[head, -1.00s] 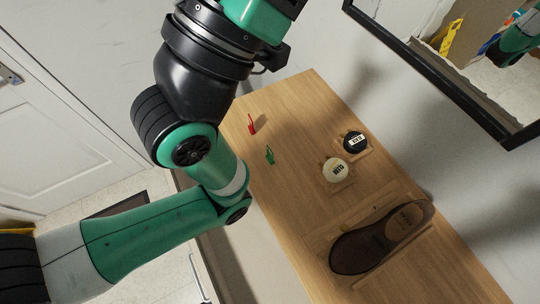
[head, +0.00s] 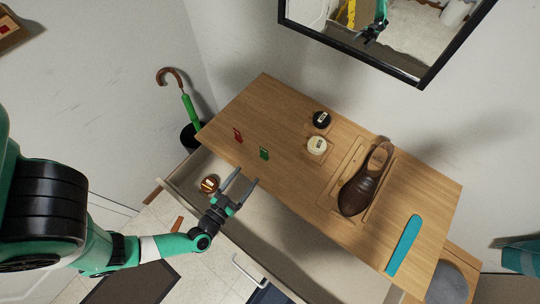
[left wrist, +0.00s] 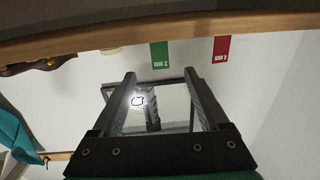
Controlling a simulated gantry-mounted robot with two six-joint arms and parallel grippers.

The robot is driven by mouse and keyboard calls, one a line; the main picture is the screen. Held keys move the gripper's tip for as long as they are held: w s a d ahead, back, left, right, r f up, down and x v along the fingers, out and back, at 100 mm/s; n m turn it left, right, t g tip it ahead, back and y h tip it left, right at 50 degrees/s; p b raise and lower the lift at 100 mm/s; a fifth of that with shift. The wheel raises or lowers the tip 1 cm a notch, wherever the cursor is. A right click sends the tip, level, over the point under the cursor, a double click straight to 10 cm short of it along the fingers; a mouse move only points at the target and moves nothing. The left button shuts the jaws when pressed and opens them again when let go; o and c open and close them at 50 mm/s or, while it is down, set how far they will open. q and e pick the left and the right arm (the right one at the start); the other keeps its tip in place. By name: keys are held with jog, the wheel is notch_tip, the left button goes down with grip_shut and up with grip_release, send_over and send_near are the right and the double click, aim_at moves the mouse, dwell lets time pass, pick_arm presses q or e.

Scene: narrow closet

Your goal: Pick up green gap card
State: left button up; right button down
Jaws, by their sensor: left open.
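The small green card (head: 264,153) stands on the wooden tabletop (head: 290,190) near its front edge in the head view. A similar red card (head: 238,135) stands to its left. My left gripper (head: 246,178) is open and empty, just short of the front edge, with its fingers pointing toward the green card and apart from it. In the left wrist view the green card (left wrist: 160,54) shows ahead, beyond and between the spread fingers (left wrist: 160,76). The red card (left wrist: 221,49) is to its right there. My right gripper is not seen.
A black tin (head: 321,119), a cream tin (head: 317,145), a brown shoe (head: 366,180) and a blue flat strip (head: 404,245) are on the tabletop. An open drawer (head: 280,232) lies below the front edge. A framed mirror (head: 430,72) hangs behind.

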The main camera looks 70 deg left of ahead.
aim_at(264, 152)
pick_arm(q)
jog(key=b+x, duration=0.1)
jog(key=x, duration=0.4)
jog(key=shift+w+a+b, duration=0.1)
jog(key=shift+w+b, duration=0.25)
jog(key=shift+w, duration=0.05)
jog(key=shift+r+b+x, duration=0.2)
jog(key=shift+b+x, duration=0.05)
jog(key=shift+x, duration=1.3)
jog(key=shift+r+b+x, duration=0.25)
jog(key=shift+x, duration=1.35)
jog(key=shift+s, duration=0.1)
grip_shut()
